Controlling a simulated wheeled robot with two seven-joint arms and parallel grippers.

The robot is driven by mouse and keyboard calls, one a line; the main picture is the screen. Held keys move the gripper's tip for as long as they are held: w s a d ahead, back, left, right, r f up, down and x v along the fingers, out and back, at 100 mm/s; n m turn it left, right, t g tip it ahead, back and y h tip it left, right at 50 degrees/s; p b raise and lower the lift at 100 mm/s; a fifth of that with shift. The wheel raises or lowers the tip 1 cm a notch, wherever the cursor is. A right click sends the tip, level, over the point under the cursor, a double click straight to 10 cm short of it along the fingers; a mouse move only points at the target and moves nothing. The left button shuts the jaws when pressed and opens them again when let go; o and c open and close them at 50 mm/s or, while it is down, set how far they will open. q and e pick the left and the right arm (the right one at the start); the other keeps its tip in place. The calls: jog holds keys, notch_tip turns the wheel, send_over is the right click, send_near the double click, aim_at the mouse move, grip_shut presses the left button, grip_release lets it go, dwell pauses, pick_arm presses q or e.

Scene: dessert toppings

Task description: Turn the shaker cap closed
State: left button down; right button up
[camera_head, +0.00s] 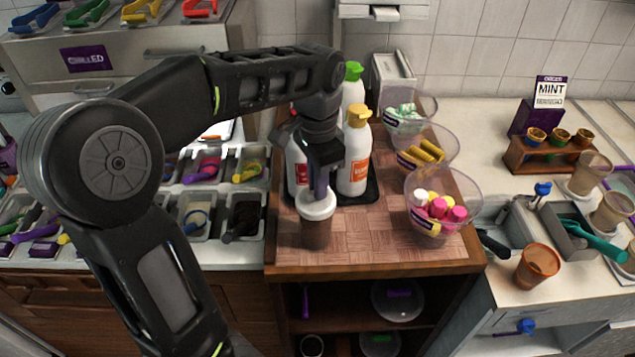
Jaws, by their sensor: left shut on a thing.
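The shaker (316,233) stands upright near the front left of the wooden board, with a brown body. Its white cap (316,206) is on top. My left gripper (318,188) points straight down over the cap and is shut on a purple part at the top of it. The fingers hide part of this purple piece, and I cannot tell how far the cap is turned. My right gripper is not in view.
Bottles with green and yellow caps (356,160) stand on a dark tray just behind the shaker. Clear bowls of toppings (466,190) line the board's right side. The board's front middle (370,250) is clear. Topping bins (245,215) lie to the left.

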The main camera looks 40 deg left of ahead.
pick_arm(q)
jog(key=shift+m, duration=0.4)
jog(key=c, duration=1.5)
grip_release()
jog(key=shift+r, duration=0.5)
notch_tip(320, 180, up, 6)
jog(key=shift+f+p, duration=0.1)
jog(key=shift+p, duration=0.85)
jog(key=shift+r+p, duration=0.55)
